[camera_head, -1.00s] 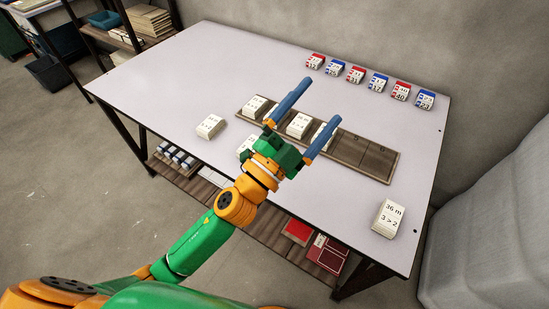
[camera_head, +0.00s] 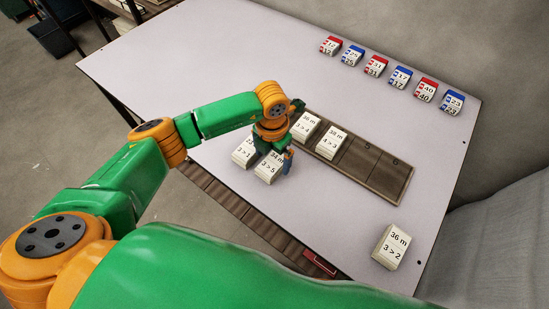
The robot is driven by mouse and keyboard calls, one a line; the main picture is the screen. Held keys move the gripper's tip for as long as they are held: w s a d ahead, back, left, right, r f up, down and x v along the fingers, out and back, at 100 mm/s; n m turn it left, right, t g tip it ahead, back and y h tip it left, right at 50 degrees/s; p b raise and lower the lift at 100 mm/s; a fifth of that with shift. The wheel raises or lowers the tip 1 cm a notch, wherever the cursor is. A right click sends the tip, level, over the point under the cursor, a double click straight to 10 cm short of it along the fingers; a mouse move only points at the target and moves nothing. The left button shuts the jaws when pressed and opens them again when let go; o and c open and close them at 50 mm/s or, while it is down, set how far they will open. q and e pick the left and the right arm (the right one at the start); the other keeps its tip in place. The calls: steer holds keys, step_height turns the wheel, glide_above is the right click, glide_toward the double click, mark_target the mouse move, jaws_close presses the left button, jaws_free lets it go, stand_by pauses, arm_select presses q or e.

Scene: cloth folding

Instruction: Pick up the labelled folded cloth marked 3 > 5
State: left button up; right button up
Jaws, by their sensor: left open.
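The folded cloth marked 3 > 5 (camera_head: 268,169) is a white stack with a "34 m" label. It lies on the table just in front of the brown tray. My left gripper (camera_head: 274,152) points down over it. One blue finger shows at the cloth's right side; the other is mostly hidden behind the wrist. The jaws are open, and I cannot tell whether they touch the cloth. My right gripper is out of view.
A cloth marked 3 > 1 (camera_head: 243,153) lies close on the left. The tray (camera_head: 376,172) holds cloths marked 3 > 4 (camera_head: 304,128) and 4 > 3 (camera_head: 331,143). Another marked 3 > 2 (camera_head: 391,246) lies front right. Several red and blue stacks (camera_head: 376,66) line the back edge.

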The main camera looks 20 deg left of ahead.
mark_target(273, 162)
arm_select(q)
step_height(273, 162, down, 3)
steer(key=shift+r, duration=0.1)
steer(key=shift+w+f, duration=0.25)
steer(key=shift+f, duration=0.1)
steer(key=shift+s+r, duration=0.1)
steer(key=shift+s, duration=0.05)
steer(key=c, duration=1.4)
